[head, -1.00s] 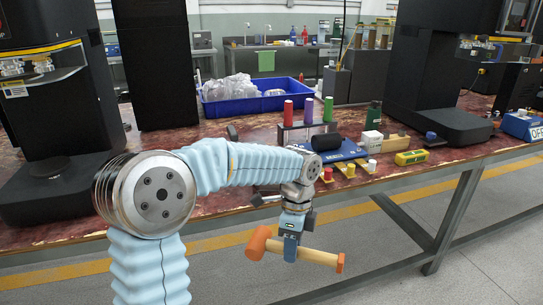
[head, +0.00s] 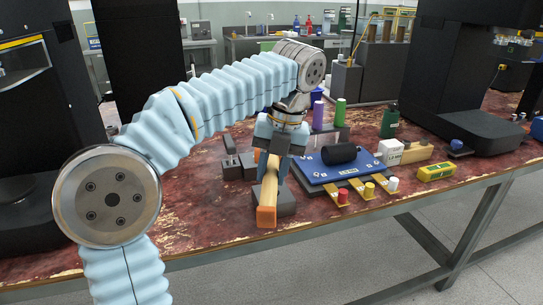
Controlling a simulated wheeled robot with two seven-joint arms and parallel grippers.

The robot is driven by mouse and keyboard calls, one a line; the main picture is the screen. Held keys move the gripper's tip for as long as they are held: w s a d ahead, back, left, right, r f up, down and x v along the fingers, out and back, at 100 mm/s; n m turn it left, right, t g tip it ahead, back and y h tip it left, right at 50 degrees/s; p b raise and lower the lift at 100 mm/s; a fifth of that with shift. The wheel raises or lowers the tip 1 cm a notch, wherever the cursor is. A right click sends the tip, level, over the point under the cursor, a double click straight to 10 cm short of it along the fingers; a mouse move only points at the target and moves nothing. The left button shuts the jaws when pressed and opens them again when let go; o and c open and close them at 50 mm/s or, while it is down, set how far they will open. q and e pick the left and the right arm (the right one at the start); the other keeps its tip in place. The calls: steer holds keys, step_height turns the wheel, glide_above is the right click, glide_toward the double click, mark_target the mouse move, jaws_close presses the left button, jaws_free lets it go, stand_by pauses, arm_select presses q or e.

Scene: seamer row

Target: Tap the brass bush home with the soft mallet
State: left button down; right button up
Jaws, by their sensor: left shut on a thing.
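My left gripper (head: 276,152) is shut on the soft mallet (head: 267,191) and holds it above the bench. The mallet's pale wooden handle points toward me, with its orange end (head: 266,215) lowest in the picture. The mallet head is mostly or wholly hidden behind the gripper. A dark grey block (head: 287,201) shows behind and to the right of the handle; I cannot tell whether they touch. I cannot make out the brass bush; it may be hidden by the gripper or mallet. My right gripper is not in view.
Red, yellow and white capped pieces stand along the front. A yellow device (head: 436,172) lies farther right. Dark blocks (head: 237,167) sit left of the gripper. The bench's front left is clear.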

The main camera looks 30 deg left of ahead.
arm_select(q)
steer(key=shift+w+f, duration=0.1)
steer(key=shift+f, duration=0.3)
step_height(320, 180, down, 8)
steer(key=b, duration=0.4)
steer(key=shift+r, duration=0.1)
steer(key=shift+f, duration=0.2)
steer(key=shift+r+p, duration=0.45)
step_height(320, 180, up, 4)
steer(key=p, duration=0.4)
steer(key=shift+r, duration=0.2)
steer(key=shift+r+b, duration=0.45)
